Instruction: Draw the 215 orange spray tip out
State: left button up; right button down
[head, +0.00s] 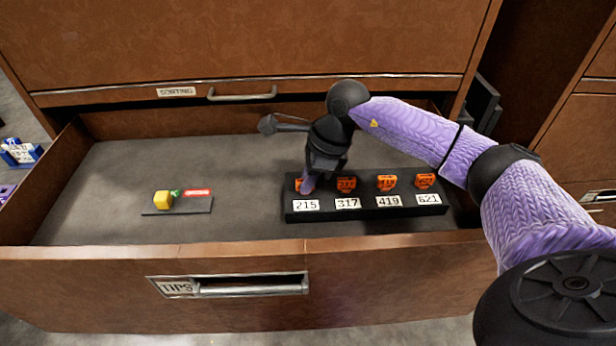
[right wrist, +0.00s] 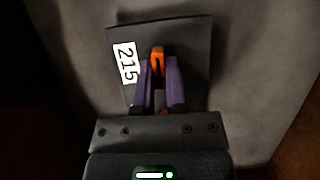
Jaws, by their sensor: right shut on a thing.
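The 215 orange spray tip (right wrist: 157,58) is between the purple fingers of my right gripper (right wrist: 159,80) in the right wrist view. In the head view, my right gripper (head: 309,183) points down at the left end of the black rack (head: 365,212), above the 215 label (head: 306,205). It is shut on the tip, and only a sliver of orange shows beside the finger. I cannot tell whether the tip's lower end is seated in the rack. My left gripper is not in view.
Orange tips (head: 346,185) stand behind the 317, 419 and 621 labels, right of my gripper.

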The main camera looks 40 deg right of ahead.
jog(key=shift+r, duration=0.15)
jog(key=shift+r+p, duration=0.4)
jog(key=shift+r, duration=0.05)
jog(key=shift+r+p, duration=1.9)
jog(key=shift+r, duration=0.6)
